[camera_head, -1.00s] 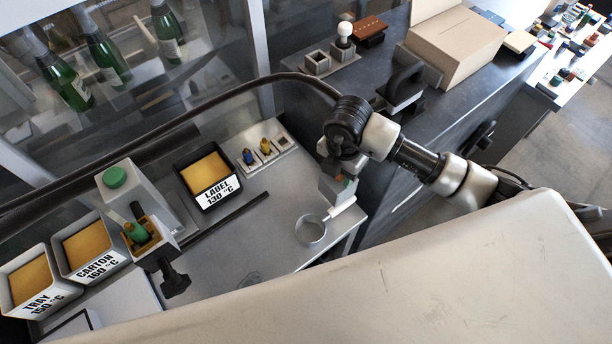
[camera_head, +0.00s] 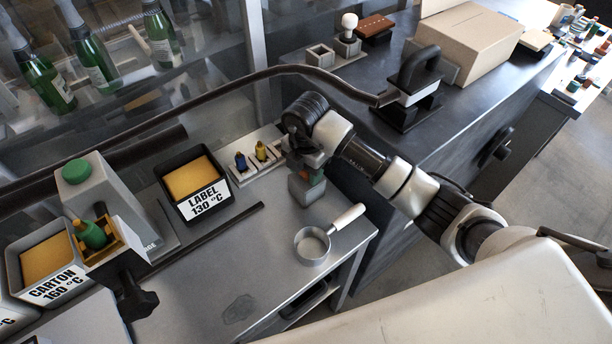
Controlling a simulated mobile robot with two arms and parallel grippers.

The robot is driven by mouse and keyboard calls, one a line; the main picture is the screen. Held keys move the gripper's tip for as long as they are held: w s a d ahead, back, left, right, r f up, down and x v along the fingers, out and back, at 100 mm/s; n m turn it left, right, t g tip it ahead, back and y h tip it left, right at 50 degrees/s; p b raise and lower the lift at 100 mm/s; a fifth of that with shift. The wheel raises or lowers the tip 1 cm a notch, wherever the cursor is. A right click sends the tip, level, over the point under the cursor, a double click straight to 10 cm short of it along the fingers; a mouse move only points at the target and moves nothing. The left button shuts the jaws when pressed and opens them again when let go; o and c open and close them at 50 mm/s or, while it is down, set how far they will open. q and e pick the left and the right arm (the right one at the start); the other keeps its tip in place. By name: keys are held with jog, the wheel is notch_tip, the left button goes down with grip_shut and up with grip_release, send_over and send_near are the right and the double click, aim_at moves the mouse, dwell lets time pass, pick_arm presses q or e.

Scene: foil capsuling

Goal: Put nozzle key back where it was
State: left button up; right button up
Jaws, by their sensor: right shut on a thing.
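My right gripper (camera_head: 307,187) points down over the bench, just right of a small pale rack (camera_head: 257,179). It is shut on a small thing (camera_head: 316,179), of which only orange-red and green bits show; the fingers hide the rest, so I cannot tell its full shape. The rack holds a blue piece (camera_head: 240,161) and a yellow piece (camera_head: 261,151) upright in its slots. Its right end is partly covered by my right arm. My left gripper is not in view.
A black bin marked LABEL (camera_head: 207,203) stands left of the rack. A ladle-like pan (camera_head: 312,246) with a white handle lies in front of the gripper. A dark hose (camera_head: 230,88) arches behind. A green-button box (camera_head: 100,200) stands at left.

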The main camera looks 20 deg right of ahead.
jog(key=shift+f, duration=0.1)
jog(key=shift+f, duration=0.1)
jog(key=o, duration=1.1)
notch_tip(320, 180, up, 12)
jog(key=p, duration=1)
jog(key=shift+r, duration=0.2)
jog(key=shift+f, duration=0.1)
